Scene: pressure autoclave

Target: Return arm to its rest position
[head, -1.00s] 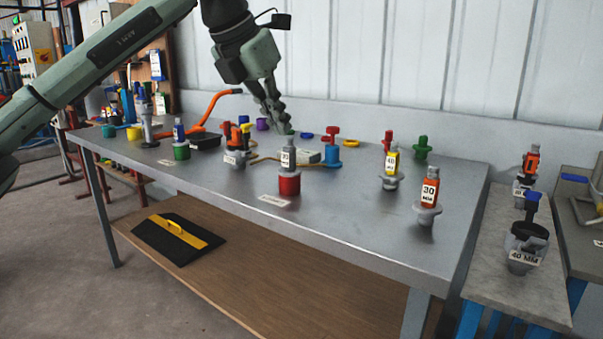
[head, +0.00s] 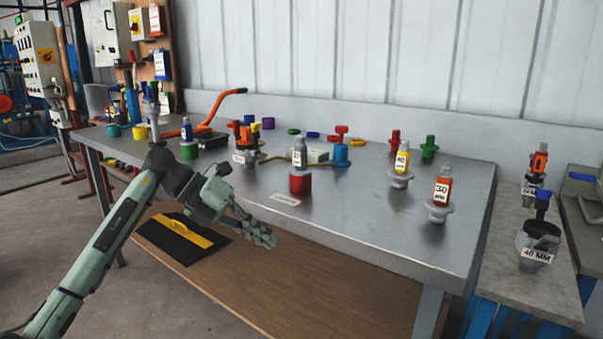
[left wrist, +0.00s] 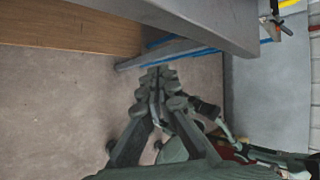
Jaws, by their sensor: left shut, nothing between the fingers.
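My left arm comes in from the lower left of the head view. Its gripper (head: 262,236) is shut and empty, in front of the metal table's (head: 370,220) front edge and just below the level of its top. In the left wrist view the shut gripper fingers (left wrist: 158,78) point toward the concrete floor and the table's lower frame. My right gripper shows in neither view clearly enough to identify.
The tabletop holds a red cup with a grey bottle (head: 300,180), a yellow 40 mm bottle (head: 401,160), an orange 30 mm bottle (head: 440,195) and several coloured parts. Floor lies open at left.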

